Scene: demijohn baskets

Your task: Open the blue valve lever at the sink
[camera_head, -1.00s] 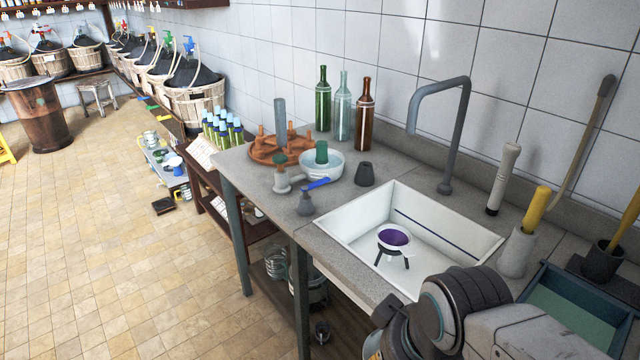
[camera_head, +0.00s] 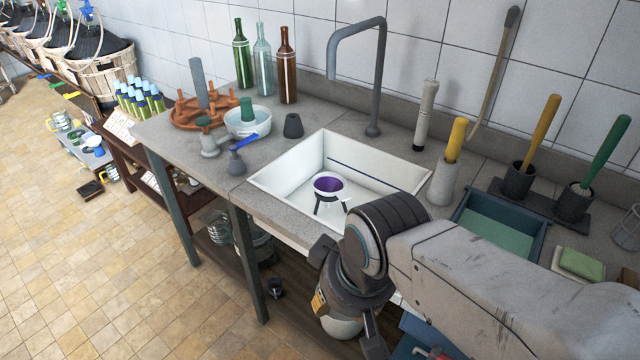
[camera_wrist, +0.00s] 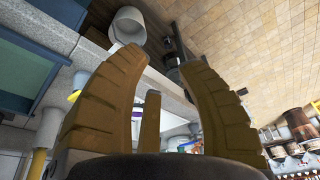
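The blue valve lever (camera_head: 243,141) sits on a small grey valve body (camera_head: 236,163) on the counter, at the left edge of the white sink (camera_head: 272,178). The lever slants up to the right in the head view. My arm reaches in from the lower right of that view, in front of the sink, well apart from the lever. In the wrist view my gripper (camera_wrist: 158,64) has its brown fingers spread with nothing between them. I cannot make out the lever clearly in the wrist view.
A purple-topped strainer (camera_head: 329,185) stands in the sink under a grey tap (camera_head: 378,80). A blue tray (camera_head: 500,225) lies right of the sink.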

